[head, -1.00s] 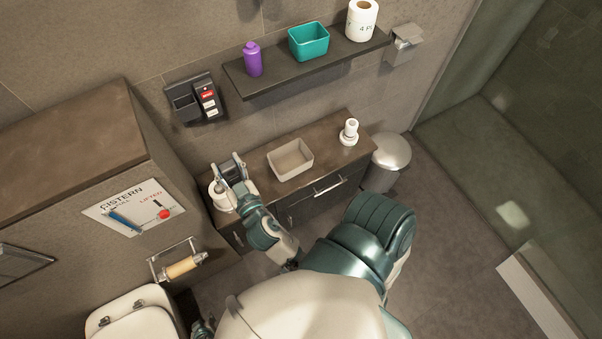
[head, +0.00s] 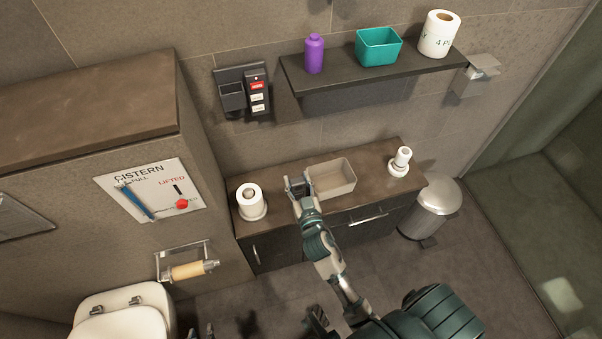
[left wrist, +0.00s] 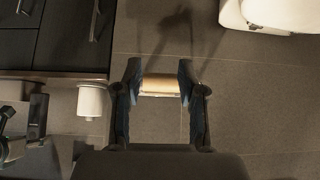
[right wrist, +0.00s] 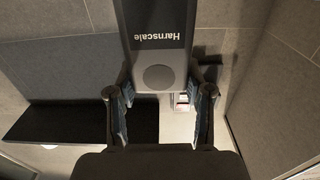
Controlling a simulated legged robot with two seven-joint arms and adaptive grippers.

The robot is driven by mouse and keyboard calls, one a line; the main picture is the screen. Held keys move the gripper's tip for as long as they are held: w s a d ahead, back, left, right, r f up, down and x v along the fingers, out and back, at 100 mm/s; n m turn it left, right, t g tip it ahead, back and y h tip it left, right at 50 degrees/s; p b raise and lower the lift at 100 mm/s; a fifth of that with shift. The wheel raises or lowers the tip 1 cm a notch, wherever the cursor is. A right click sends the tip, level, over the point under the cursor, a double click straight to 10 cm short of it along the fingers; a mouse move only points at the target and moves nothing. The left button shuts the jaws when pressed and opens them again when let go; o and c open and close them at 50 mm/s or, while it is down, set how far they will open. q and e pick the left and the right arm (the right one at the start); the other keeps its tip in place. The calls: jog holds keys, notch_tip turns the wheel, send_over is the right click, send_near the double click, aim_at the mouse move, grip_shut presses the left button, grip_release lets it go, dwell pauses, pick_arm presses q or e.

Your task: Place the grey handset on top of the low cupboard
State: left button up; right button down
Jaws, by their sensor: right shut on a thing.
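The low cupboard (head: 375,172) stands against the wall in the head view, with a dark wooden top. My right gripper (head: 300,184) is over its top, between the standing toilet roll and the pale tray. In the right wrist view, the grey handset (right wrist: 158,45), marked "Harnscale" with a round pad, lies between the fingers. The right gripper is shut on it. In the head view the gripper mostly hides the handset. My left gripper (left wrist: 160,80) is low, over the floor, with fingers apart. A tan tube (left wrist: 168,85) shows between its fingertips; its distance is unclear.
On the cupboard stand a toilet roll (head: 250,203), a pale tray (head: 335,184) and a white item (head: 400,160). The wall shelf (head: 370,72) is above. A pedal bin (head: 432,210) is at right, a roll holder (head: 187,262) at left. The front strip of cupboard top is clear.

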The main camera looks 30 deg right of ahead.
jog(key=w+d+f+b, duration=0.2)
jog(key=w+d+f, duration=0.1)
jog(key=w+f, duration=0.1)
jog(key=shift+w+d, duration=0.2)
jog(key=shift+w, duration=0.5)
jog(key=shift+c, duration=2.4)
grip_release()
jog(key=shift+d+f, duration=0.1)
jog(key=shift+f, duration=0.05)
pick_arm(q)
jog(key=w+d+r+t+h, duration=0.1)
jog(key=w+d+r+t, duration=0.1)
jog(key=w+r+t, duration=0.1)
jog(key=w+t, duration=0.1)
jog(key=w, duration=0.1)
jog(key=shift+w+d+r, duration=0.2)
jog(key=shift+w+r, duration=0.1)
jog(key=shift+r, duration=0.05)
jog(key=shift+a, duration=0.15)
pick_arm(e)
jog(key=shift+a, duration=0.3)
